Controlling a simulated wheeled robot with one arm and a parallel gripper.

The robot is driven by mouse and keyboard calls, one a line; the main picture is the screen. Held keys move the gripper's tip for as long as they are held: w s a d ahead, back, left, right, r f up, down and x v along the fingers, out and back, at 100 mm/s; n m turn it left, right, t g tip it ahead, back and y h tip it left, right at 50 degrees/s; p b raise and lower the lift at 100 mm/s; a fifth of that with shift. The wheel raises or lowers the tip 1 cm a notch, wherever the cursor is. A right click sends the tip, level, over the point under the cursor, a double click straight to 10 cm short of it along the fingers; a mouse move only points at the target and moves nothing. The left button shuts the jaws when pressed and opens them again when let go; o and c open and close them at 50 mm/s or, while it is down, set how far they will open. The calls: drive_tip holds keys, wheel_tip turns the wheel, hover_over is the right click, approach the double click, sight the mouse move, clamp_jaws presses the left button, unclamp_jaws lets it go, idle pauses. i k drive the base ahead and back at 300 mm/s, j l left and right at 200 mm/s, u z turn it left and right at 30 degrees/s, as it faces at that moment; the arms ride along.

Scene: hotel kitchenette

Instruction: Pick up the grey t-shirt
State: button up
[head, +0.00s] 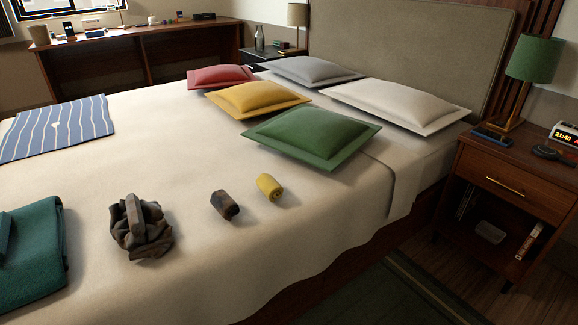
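A crumpled dark grey cloth (152,244), which looks like the grey t-shirt, lies in a heap on the near part of the bed. A lighter grey fold or strip stands up from its middle; I cannot tell whether it is part of the same cloth. Nothing touches the heap from the sides, and bare cream bedspread (130,290) surrounds it. My gripper is not in view.
Right of the heap lie a dark roll (225,205) and a yellow roll (269,187). A folded teal cloth (35,265) is at left, a striped blue cloth (60,128) behind it. Several pillows, including a green one (312,136), lie farther back. A nightstand (510,185) stands right.

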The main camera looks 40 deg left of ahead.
sight(140, 229)
drive_tip(key=u, duration=1.85)
